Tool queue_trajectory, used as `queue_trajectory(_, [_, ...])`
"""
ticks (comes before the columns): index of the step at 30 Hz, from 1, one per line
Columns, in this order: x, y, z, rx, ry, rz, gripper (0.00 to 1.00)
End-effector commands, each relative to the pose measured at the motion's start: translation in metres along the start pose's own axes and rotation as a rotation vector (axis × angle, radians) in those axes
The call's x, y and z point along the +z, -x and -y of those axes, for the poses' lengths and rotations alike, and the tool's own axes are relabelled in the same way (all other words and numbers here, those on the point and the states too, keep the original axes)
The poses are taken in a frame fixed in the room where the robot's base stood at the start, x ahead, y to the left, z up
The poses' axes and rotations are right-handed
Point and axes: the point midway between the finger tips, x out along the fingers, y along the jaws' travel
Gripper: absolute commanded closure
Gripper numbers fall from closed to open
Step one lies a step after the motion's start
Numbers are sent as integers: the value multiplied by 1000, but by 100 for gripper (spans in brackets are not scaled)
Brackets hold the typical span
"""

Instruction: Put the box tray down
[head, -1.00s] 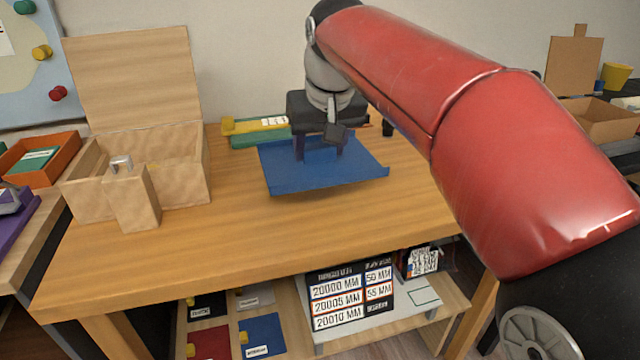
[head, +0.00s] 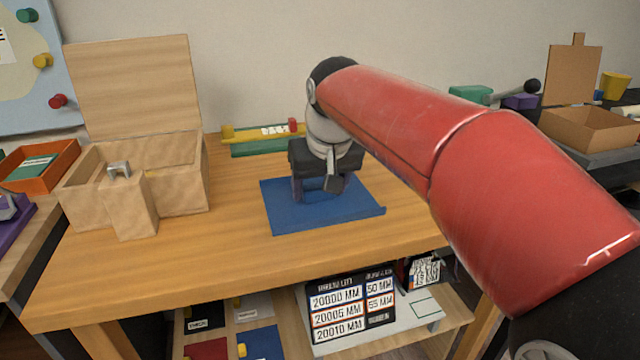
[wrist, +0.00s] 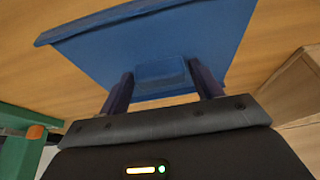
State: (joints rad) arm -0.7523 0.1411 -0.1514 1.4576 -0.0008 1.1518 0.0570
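The box tray is a flat blue panel (head: 295,215) with a turned-up edge, seen on the wooden table in front of me. It looks level and appears to rest on the tabletop, with little shadow under it. In the wrist view, my gripper's two dark fingers (wrist: 162,80) stand on either side of a raised blue block on the tray (wrist: 95,55). They appear to touch the block's sides. The fingertip contact is partly hidden in the head view.
An open wooden box (head: 180,188) with a raised lid stands left on the table (head: 240,255); a wooden block with a metal handle (head: 128,205) is in front of it. A green and yellow item (head: 262,140) lies behind the tray. The table front is clear.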

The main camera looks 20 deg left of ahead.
Motion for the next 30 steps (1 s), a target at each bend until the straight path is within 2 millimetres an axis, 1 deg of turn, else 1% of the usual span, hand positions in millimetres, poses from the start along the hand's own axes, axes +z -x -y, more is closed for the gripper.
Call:
queue_trajectory(1, [0,0,0,0,0,0,29])
queue_trajectory(2, [0,0,0,0,0,0,25])
queue_trajectory(3, [0,0,0,0,0,0,24])
queue_trajectory(10, [0,1,0,0,0,0,24])
queue_trajectory(14, [-2,9,0,0,0,-2,24])
queue_trajectory(17, [-2,24,0,-1,0,-3,24])
queue_trajectory(24, [-3,78,0,-1,-1,-3,24])
queue_trajectory(27, [-2,97,0,-1,0,-4,24])
queue_trajectory(30, [-2,110,0,0,0,-3,24])
